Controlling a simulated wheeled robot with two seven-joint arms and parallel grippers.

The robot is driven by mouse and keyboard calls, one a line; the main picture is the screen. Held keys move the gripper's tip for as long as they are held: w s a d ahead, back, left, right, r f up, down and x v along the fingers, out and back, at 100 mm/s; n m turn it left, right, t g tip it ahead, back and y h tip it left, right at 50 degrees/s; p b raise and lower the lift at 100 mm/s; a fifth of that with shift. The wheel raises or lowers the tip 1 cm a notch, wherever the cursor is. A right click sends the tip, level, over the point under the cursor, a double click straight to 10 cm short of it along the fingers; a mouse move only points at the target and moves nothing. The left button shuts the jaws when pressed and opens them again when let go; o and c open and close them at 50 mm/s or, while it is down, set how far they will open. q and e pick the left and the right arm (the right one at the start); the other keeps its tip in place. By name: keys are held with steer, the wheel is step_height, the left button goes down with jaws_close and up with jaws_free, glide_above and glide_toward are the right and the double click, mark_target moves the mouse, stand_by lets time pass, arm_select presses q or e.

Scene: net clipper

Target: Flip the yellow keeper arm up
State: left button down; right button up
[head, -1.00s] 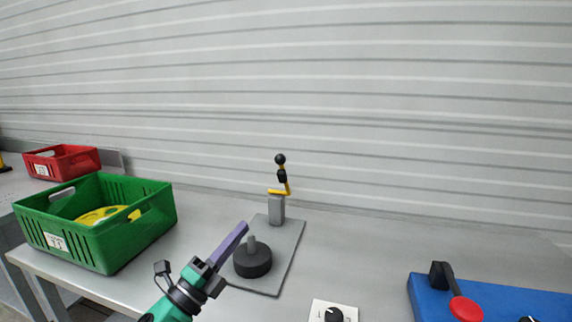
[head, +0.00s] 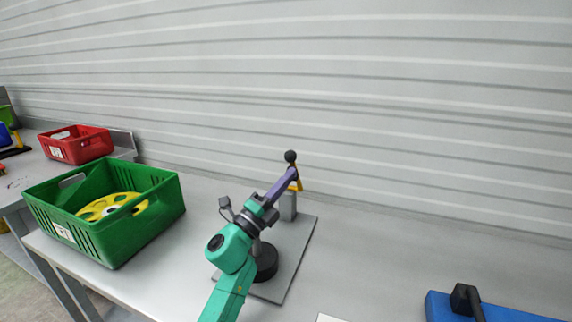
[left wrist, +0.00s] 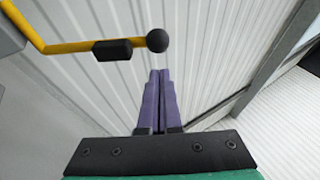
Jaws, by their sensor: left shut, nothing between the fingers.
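The yellow keeper arm (head: 298,185) stands on a grey post (head: 288,208) on a grey base plate (head: 296,248). It rises to a black ball knob (head: 290,156). In the left wrist view the yellow arm (left wrist: 68,46), with a black sleeve and ball (left wrist: 157,40), crosses the upper left. My left gripper (head: 293,173) is shut and empty, its purple fingers overlapping the keeper arm just below the ball. In the left wrist view the fingertips (left wrist: 160,72) lie just below the ball. I cannot tell whether they touch. My right gripper is not in view.
A black round piece (head: 266,262) sits on the plate, partly hidden by my left arm. A green crate (head: 130,235) with a yellow reel (head: 110,206) stands left. A red crate (head: 77,148) is behind it. A blue box (head: 500,312) is at lower right. The bench between is mostly clear.

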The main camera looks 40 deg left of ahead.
arm_select(q)
steer(key=shift+w+a+r, duration=0.45)
steer(key=shift+w+a, duration=0.2)
steer(key=shift+a, duration=0.15)
